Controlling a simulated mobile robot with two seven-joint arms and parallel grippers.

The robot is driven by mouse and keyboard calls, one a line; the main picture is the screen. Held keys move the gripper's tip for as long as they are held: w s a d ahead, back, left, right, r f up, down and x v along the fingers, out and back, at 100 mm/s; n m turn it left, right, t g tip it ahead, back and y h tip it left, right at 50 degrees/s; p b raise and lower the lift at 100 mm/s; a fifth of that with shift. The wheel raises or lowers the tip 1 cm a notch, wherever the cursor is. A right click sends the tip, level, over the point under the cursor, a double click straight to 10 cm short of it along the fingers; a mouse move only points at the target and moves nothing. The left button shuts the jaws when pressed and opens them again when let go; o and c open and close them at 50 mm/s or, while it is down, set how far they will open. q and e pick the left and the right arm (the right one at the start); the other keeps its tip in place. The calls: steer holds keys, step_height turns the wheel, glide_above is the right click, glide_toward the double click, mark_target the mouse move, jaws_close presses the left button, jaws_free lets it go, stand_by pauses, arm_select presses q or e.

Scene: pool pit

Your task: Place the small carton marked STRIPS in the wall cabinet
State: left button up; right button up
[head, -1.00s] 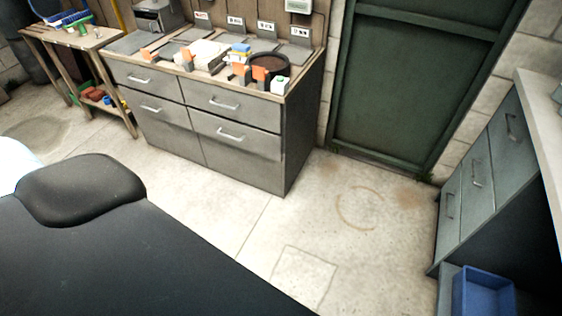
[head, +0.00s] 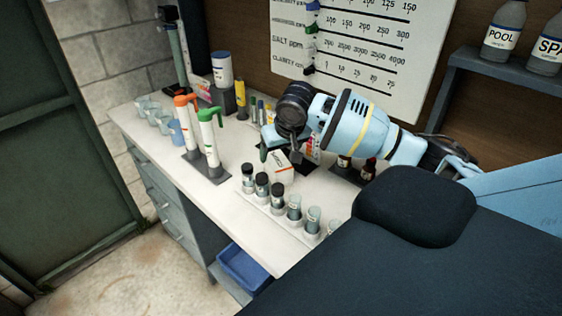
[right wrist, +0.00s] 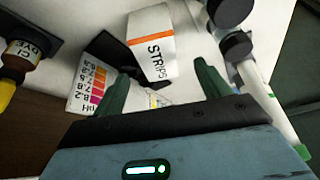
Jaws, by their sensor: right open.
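The small white carton marked STRIPS (right wrist: 152,45), with an orange band, stands on the white bench. It shows partly in the head view (head: 283,169), below my right gripper (head: 275,152). In the right wrist view my right gripper (right wrist: 161,74) is open. Its two green fingers are spread to either side of the carton's near end, and they look apart from it. I cannot tell how far above the carton the fingers are. My left gripper is not in view. I see no wall cabinet that I can identify.
Capped vials (head: 262,186) stand in a row close beside the carton. A test-colour card (right wrist: 88,85) and dark bottles (head: 367,171) are on the other side. Orange and green-topped tubes (head: 208,140) stand further left. A wall shelf (head: 490,66) holds POOL and SPA bottles.

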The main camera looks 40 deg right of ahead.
mark_target(278, 161)
steer(key=shift+s+f, duration=0.25)
steer(key=shift+w+f, duration=0.15)
steer(key=shift+f, duration=0.3)
steer(key=shift+b+x, duration=0.35)
steer(key=shift+x, duration=3)
steer(key=shift+w+d+f, duration=0.15)
steer(key=shift+f, duration=0.05)
steer(key=c, duration=1.1)
steer(key=shift+o, duration=0.2)
step_height(278, 161, up, 11)
steer(key=shift+f, duration=0.25)
